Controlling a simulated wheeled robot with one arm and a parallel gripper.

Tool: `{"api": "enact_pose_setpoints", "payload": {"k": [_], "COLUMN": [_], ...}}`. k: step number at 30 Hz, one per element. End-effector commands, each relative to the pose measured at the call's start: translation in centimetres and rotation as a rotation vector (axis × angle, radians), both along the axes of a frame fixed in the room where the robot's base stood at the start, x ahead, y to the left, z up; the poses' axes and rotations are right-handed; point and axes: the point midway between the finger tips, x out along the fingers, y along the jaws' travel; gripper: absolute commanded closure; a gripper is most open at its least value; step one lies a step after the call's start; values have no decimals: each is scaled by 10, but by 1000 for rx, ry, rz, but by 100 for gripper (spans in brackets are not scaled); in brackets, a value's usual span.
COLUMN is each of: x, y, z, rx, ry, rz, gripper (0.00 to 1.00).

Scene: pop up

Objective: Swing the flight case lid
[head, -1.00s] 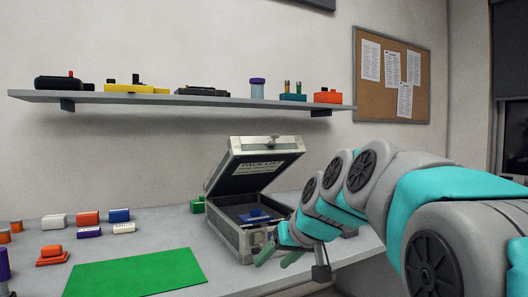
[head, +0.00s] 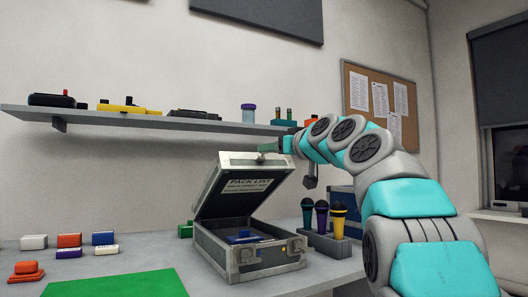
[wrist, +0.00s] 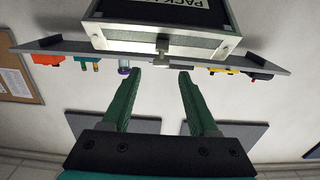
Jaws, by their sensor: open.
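The flight case (head: 258,262) stands on the table, grey with metal edges. Its lid (head: 240,188) is raised and tilted back, with a "PACK LIST" label on its inner face. A blue item (head: 243,238) lies inside the case. My gripper (head: 268,148) is at the lid's raised edge, near its right end. In the wrist view my gripper (wrist: 160,73) is open, with two green fingers apart and nothing between them. The lid's edge and latch (wrist: 163,44) show just beyond the fingertips. I cannot tell whether they touch.
A wall shelf (head: 160,121) with several devices runs behind the lid, close to my gripper. Microphones in a grey holder (head: 328,244) stand right of the case. A green mat (head: 125,285) and several small blocks (head: 69,241) are at the left.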

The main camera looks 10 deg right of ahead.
Motion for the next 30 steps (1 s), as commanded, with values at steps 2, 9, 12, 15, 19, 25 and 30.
{"api": "enact_pose_setpoints", "payload": {"k": [2,9,12,15,19,25,30], "x": [11,39,46,51,53,53,53], "y": [4,13,15,17,18,18,18], "z": [2,2,2,2,1,0,0], "rx": [-5,-3,-3,-1,0,0,-1], "ry": [-1,1,-2,-1,-1,0,0], "rz": [0,0,-1,0,0,1,1], "gripper": [40,40,40,40,40,40,58]}}
